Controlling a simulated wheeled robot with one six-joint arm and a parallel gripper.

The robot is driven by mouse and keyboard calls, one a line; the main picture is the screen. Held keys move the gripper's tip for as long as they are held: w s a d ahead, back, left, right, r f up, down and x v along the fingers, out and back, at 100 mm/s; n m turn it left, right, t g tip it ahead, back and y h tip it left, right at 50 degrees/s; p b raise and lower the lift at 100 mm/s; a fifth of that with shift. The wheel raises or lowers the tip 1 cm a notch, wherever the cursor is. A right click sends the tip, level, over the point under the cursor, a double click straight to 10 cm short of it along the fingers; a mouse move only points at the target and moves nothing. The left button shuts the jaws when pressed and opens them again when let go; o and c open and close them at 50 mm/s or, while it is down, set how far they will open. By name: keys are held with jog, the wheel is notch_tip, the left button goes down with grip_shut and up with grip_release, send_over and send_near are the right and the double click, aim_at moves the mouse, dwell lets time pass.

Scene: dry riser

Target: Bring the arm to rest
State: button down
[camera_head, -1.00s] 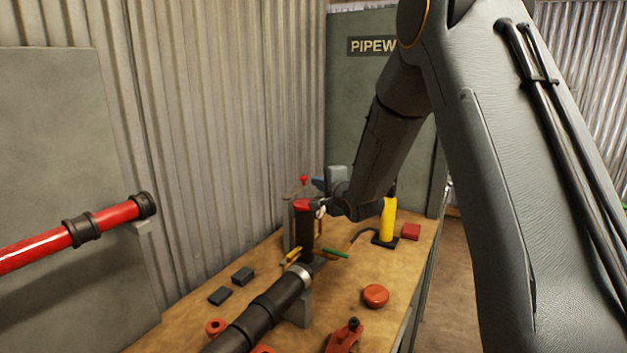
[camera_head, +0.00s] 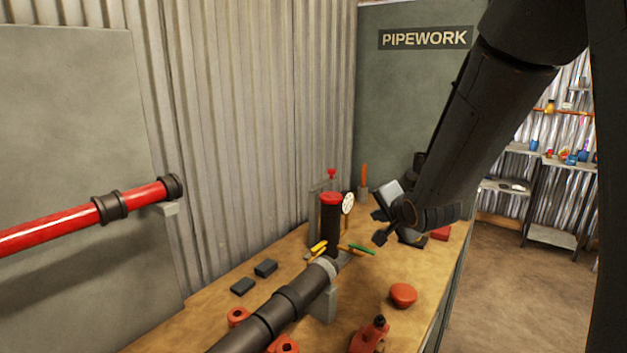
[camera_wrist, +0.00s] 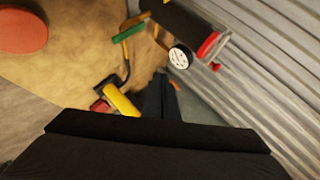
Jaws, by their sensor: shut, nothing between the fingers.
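My gripper (camera_head: 381,228) is shut and empty. In the head view it hangs above the far part of the bench, right of a dark upright pipe (camera_head: 330,222) with a red cap and a white round gauge (camera_head: 348,203). My arm comes down to it from the upper right. In the wrist view the dark gripper body fills the bottom; the gauge (camera_wrist: 180,57) and a yellow cylinder (camera_wrist: 122,102) lie beyond it. In the head view the yellow cylinder is hidden behind my wrist.
A dark horizontal pipe (camera_head: 272,317) lies along the wooden bench (camera_head: 225,312). Red fittings, a red disc (camera_head: 403,295), two dark blocks and green and yellow-handled tools lie around it. A red pipe (camera_head: 60,226) runs along the left wall. The floor right of the bench is clear.

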jog(key=s+f+n+g, duration=0.3)
jog(key=s, duration=0.6)
jog(key=s+f+n+g+h, duration=0.1)
jog(key=s+f+n+g, duration=0.2)
jog(key=s, duration=0.6)
jog(key=s+f+n+g, duration=0.4)
jog(key=s+n, duration=0.1)
jog(key=s, duration=0.5)
jog(key=shift+d+g, duration=0.25)
jog(key=shift+g, duration=0.05)
jog(key=shift+w+f, duration=0.1)
